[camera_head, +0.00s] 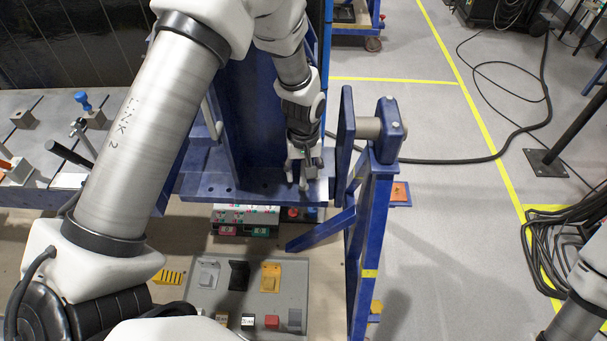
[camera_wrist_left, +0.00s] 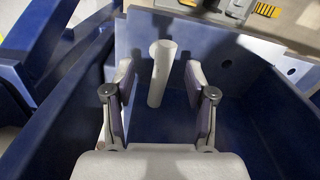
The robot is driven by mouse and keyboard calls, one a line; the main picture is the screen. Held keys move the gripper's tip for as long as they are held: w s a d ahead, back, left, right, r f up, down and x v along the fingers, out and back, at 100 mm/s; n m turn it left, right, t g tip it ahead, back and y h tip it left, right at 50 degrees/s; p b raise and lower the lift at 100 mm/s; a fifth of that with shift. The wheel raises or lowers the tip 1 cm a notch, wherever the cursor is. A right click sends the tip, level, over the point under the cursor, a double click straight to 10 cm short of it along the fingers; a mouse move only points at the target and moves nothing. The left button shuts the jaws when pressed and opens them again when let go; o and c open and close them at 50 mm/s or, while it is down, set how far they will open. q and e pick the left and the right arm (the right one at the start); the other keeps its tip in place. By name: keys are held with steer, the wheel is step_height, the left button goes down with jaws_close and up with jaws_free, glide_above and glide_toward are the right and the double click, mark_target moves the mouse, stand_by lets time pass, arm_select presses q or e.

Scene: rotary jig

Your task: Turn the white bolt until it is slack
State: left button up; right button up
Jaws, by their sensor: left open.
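The white bolt (camera_wrist_left: 162,72) is a pale cylinder standing out from the blue jig (camera_wrist_left: 245,95) in the left wrist view. My left gripper (camera_wrist_left: 159,78) is open, with one finger on each side of the bolt. A gap shows on both sides, so the fingers look apart from it. In the head view my left gripper (camera_head: 303,168) points down at the blue jig's ledge (camera_head: 255,187), near its right end. The bolt cannot be told clearly from the fingers there. My right gripper is out of view; only part of my right arm shows at the lower right edge.
A blue upright frame (camera_head: 358,230) with a pivot block (camera_head: 388,130) stands just right of my left gripper. Below the ledge are a button panel (camera_head: 245,215) and a grey board with coloured blocks (camera_head: 225,285). Cables (camera_head: 470,160) lie on the open floor at right.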

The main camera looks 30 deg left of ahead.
arm_select(q)
step_height(320, 180, up, 10)
steer(key=shift+r, duration=0.1)
stand_by(0.4)
